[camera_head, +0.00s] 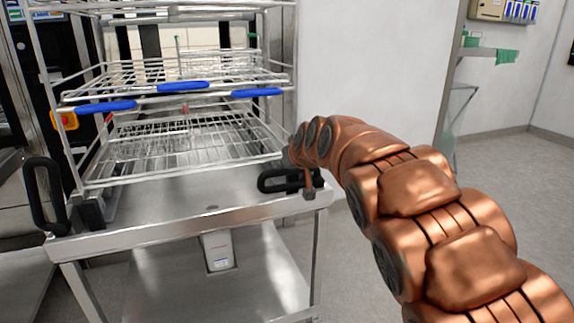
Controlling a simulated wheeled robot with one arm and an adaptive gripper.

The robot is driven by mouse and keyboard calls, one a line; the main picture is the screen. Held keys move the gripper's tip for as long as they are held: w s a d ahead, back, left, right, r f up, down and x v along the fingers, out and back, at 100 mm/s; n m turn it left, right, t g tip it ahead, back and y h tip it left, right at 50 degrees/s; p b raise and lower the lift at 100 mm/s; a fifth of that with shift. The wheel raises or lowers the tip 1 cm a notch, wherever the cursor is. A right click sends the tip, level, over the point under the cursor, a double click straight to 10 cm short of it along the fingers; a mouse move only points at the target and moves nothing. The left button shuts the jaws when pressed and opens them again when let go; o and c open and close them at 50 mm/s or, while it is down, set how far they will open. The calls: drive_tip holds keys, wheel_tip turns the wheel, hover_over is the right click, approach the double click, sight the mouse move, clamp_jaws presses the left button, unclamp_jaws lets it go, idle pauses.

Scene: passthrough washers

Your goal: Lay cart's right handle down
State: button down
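The cart (150,232) is a steel trolley at the left, with a wire rack on top. Its right handle (271,187) is a black loop at the right front corner and lies about flat, level with the cart top. The left handle (38,196) is a similar black loop standing upright. My copper arm reaches in from the lower right. A small copper part of my gripper (309,187) shows at the right end of the right handle, apparently touching or very close to it. The arm hides most of the gripper, so its fingers cannot be made out.
The wire rack (185,150) has several shelves and blue grips (183,87) on its front. Dark machines with an orange-red switch (65,120) stand at the left. A white wall panel is behind the arm. A shelf (487,54) hangs at the upper right. The floor at the right is clear.

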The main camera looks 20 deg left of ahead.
drive_tip(key=w+r+p+v, duration=0.1)
drive_tip(key=r+p+v, duration=0.1)
drive_tip(key=v, duration=1)
drive_tip(key=s+d+m+g+h+p, duration=0.1)
drive_tip(key=s+d+m+h+p, duration=0.1)
drive_tip(key=s+d+p, duration=0.45)
drive_tip(key=s+d+r+m+g+h+p, duration=0.1)
drive_tip(key=s+d+g+p, duration=0.15)
drive_tip(key=d, duration=0.75)
drive_tip(key=s+d+m+g+h+p, duration=0.1)
drive_tip(key=s+d+m+h+p, duration=0.1)
drive_tip(key=s+d+p, duration=0.45)
drive_tip(key=s+d+m+g+p, duration=0.1)
drive_tip(key=s+d+g+p, duration=0.1)
drive_tip(key=s+d, duration=0.3)
drive_tip(key=s+d+r+m+g+h+p, duration=0.1)
drive_tip(key=s+d+p, duration=0.4)
drive_tip(key=s, duration=0.7)
drive_tip(key=s+d+r+m+g+h+p, duration=0.1)
drive_tip(key=s+d+g+p, duration=0.2)
drive_tip(key=s, duration=0.5)
drive_tip(key=shift+s+d+p, duration=0.3)
drive_tip(key=shift+d+p, duration=0.35)
drive_tip(key=shift+d, duration=0.25)
drive_tip(key=shift+a+r, duration=0.1)
